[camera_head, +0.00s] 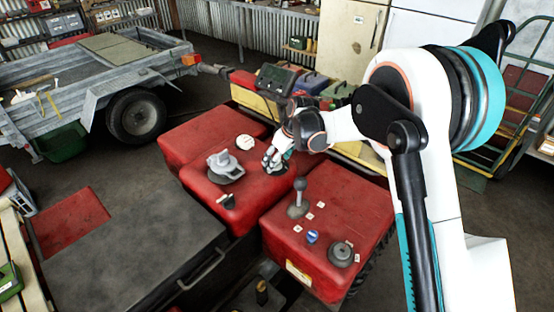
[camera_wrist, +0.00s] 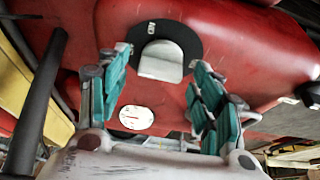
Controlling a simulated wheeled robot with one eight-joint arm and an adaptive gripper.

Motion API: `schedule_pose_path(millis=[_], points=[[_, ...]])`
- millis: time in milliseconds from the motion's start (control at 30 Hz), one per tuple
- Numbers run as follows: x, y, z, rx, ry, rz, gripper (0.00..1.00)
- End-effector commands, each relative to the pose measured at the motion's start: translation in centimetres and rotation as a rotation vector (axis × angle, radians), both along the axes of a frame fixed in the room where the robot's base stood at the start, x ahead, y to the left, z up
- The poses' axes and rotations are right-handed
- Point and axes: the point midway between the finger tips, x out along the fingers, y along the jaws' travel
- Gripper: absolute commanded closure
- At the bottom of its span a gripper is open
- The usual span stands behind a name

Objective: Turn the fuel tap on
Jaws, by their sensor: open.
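The fuel tap (camera_head: 225,166) looks like a grey raised handle on a round dark plate, on the red body of the quad. In the wrist view the tap (camera_wrist: 162,62) shows as a pale grey rounded piece on a black disc with small white labels, too blurred to read surely. My gripper (camera_head: 271,158) is to the right of the tap in the head view, apart from it. In the wrist view my gripper (camera_wrist: 161,60) has its teal-padded fingers spread, with the tap framed between their tips and nothing held.
A round white gauge (camera_head: 245,142) lies beside the tap. A black knob (camera_head: 227,201) stands nearer the front. A grey lever with a ball top (camera_head: 299,197), a blue knob (camera_head: 312,237) and a grey cap (camera_head: 341,253) are on the right red section. A trailer (camera_head: 100,75) stands behind left.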

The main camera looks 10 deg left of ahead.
Motion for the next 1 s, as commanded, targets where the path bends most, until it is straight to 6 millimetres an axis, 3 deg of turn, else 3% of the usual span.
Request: schedule_pose_path(millis=[300, 500, 1000], points=[[0.03, 0.06, -0.16, 0.000, 0.000, 0.000, 0.42], [0.03, 0.04, -0.15, 0.000, 0.000, 0.000, 0.84], [-0.06, 0.08, -0.19, 0.000, 0.000, -0.093, 0.84]])
